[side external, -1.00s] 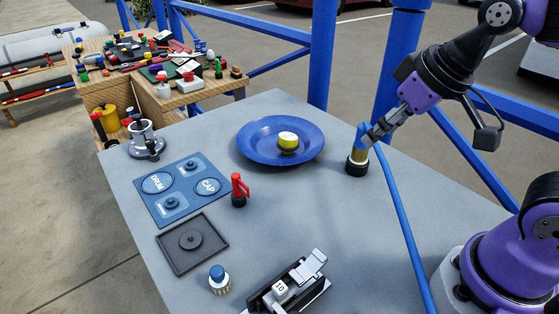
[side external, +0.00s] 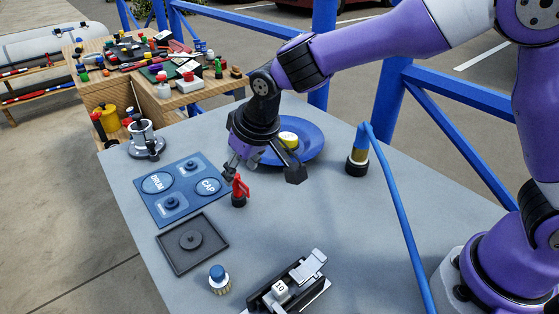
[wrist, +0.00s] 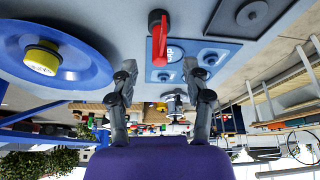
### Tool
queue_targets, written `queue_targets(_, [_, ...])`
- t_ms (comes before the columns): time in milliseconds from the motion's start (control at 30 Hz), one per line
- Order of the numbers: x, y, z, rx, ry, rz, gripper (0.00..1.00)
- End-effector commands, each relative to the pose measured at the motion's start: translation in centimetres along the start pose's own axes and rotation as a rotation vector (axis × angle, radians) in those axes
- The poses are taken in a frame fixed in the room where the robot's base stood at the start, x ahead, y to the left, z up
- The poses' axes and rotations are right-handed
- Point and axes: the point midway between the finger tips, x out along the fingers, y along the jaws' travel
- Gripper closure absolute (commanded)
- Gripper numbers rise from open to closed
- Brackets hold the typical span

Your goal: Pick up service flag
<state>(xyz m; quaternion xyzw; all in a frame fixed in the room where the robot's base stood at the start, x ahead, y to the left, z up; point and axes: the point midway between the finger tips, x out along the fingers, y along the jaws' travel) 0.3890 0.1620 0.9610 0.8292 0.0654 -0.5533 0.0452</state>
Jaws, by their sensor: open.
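The red flag-like piece on a black round base, which looks like the service flag (side external: 240,187), stands upright on the grey table beside the blue labelled board. In the wrist view the red flag (wrist: 161,48) lies between and beyond my fingertips, with its black base at the top. My gripper (side external: 236,168) is open and empty, tilted down just behind and above the flag. In the wrist view my gripper (wrist: 160,70) shows its two fingers spread on either side of the red part. I cannot tell whether a finger touches it.
A blue plate (side external: 311,140) with a yellow-topped piece (side external: 289,140) is partly hidden behind my gripper. The blue board (side external: 178,207), a dark tray (side external: 212,232), a blue-capped piece (side external: 218,278) and a clamp (side external: 290,286) lie around. A blue hose (side external: 395,200) crosses the right side.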

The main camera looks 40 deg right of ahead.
Motion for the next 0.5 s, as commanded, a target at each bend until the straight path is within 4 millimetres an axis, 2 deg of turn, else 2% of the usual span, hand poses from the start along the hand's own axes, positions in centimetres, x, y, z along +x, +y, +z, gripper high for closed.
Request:
queue_targets(300, [4.5,0.0,-0.3,-0.001,-0.004,0.0,0.44])
queue_targets(500, [5.3,0.0,-0.3,0.0,-0.001,-0.001,0.44])
